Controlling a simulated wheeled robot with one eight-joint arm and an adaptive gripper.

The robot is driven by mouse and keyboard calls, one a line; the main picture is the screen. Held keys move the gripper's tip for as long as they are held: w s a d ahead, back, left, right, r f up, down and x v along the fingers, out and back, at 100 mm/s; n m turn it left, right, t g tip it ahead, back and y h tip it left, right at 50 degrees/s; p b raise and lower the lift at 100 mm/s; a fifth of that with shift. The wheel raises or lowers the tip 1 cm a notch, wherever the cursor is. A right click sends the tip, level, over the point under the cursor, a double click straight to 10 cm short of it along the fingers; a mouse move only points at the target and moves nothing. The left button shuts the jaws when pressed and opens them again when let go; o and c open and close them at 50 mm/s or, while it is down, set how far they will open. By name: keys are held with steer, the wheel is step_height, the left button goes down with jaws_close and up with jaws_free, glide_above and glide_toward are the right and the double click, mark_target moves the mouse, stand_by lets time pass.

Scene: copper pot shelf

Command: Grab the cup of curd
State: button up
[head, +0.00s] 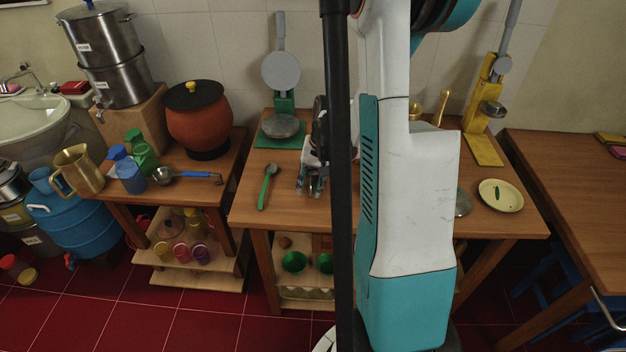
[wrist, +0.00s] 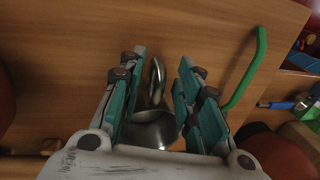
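A small shiny metal cup (wrist: 153,132) with a loop handle lies between my gripper's fingers (wrist: 162,62) in the wrist view. The fingers are apart, one on each side of the cup, with visible gaps. In the head view, my gripper (head: 311,188) points down over the middle table, and part of the metal cup (head: 312,183) shows between the fingers. The cup's contents are too dark and small to make out, so I cannot tell if it holds curd.
A green-handled spoon (head: 267,187) lies left of my gripper on the wooden table (head: 350,214); its handle (wrist: 247,72) shows in the wrist view. A green-based press (head: 282,125) stands behind. My arm hides much of the table; a plate (head: 500,195) sits at right.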

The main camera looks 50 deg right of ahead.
jaws_close()
steer(key=shift+r, duration=0.2)
